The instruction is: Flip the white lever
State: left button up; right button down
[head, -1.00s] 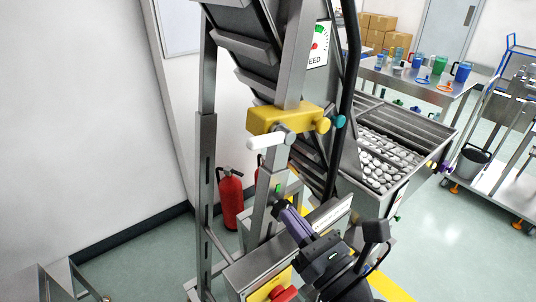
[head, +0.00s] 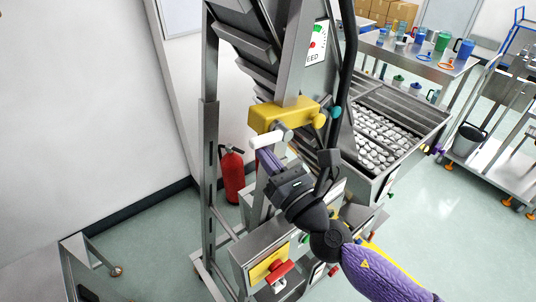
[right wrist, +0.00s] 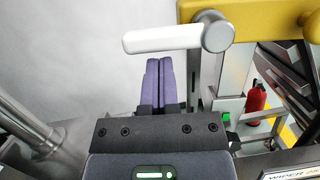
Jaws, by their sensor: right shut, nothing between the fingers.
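The white lever (head: 268,141) sticks out to the left from a round metal pivot below the yellow block (head: 284,115) on the elevator frame. In the right wrist view the lever (right wrist: 162,39) lies roughly level, with its pivot at its right end. My right gripper (head: 262,156) is shut and empty, with its purple fingers just below the lever. In the right wrist view the fingertips (right wrist: 159,62) are together under the middle of the lever; whether they touch it I cannot tell. My left gripper is not in view.
A control box with a red button (head: 279,270) stands below my right arm. A red fire extinguisher (head: 231,175) stands behind the frame post. A bin of white caps (head: 380,140) is at the right.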

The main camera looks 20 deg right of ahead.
jog(key=shift+a+r+m+p, duration=0.1)
jog(key=shift+r+m+p, duration=0.15)
jog(key=shift+m, duration=0.25)
jog(key=shift+r+m+p, duration=0.15)
jog(key=shift+m+p, duration=0.15)
jog(key=shift+m, duration=0.2)
